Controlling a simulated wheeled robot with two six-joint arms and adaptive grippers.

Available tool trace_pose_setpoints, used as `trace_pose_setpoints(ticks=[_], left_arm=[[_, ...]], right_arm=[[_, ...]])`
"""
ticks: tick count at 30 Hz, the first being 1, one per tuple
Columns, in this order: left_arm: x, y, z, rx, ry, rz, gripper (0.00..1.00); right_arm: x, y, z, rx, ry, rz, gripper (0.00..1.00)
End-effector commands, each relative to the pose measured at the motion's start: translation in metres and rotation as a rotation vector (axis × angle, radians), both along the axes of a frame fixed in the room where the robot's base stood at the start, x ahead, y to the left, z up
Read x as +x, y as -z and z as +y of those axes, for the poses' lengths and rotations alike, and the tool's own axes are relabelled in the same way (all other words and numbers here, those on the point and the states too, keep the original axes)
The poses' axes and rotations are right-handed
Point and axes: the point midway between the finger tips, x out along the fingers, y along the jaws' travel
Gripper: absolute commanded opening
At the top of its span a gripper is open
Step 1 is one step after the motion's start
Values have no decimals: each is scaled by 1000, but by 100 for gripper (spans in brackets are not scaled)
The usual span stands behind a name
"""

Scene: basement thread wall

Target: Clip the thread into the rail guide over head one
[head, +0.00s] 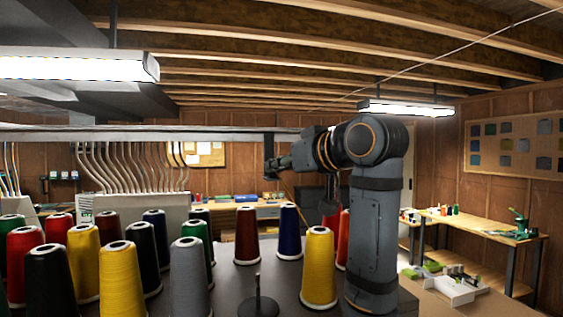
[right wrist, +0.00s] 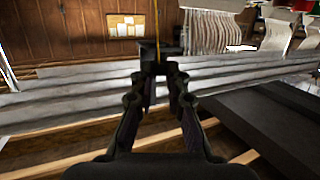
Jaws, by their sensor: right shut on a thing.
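My right gripper (head: 272,164) is raised at the grey rail (head: 130,136), close to a dark bracket (head: 269,143) near the rail's right part. In the right wrist view the fingers (right wrist: 156,68) are closed together at the tips on a thin yellow thread (right wrist: 157,25). The thread runs from the fingertips to the top edge of that view. A dark block (right wrist: 147,46), perhaps the rail guide, shows right at the fingertips. I cannot tell whether the thread sits in it. My left gripper is out of view.
Several thread cones, such as a yellow one (head: 122,281) and a grey one (head: 190,278), stand on the dark table below. A machine with many pale tubes (head: 125,165) is behind. A lamp (head: 405,108) hangs at right. A workbench (head: 480,226) stands far right.

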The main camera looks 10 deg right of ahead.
Motion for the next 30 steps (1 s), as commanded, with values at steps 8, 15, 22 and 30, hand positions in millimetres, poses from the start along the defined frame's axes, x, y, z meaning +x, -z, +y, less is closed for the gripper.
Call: trace_pose_setpoints(ticks=[8, 15, 22, 30], left_arm=[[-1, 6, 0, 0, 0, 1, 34], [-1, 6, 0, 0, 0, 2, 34], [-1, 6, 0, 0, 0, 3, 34], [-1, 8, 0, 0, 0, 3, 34]], right_arm=[[0, 6, 0, 0, 0, -1, 3], [-1, 6, 0, 0, 0, -1, 3], [-2, 6, 0, 0, 0, -1, 3], [-2, 9, 0, 0, 0, -1, 3]])
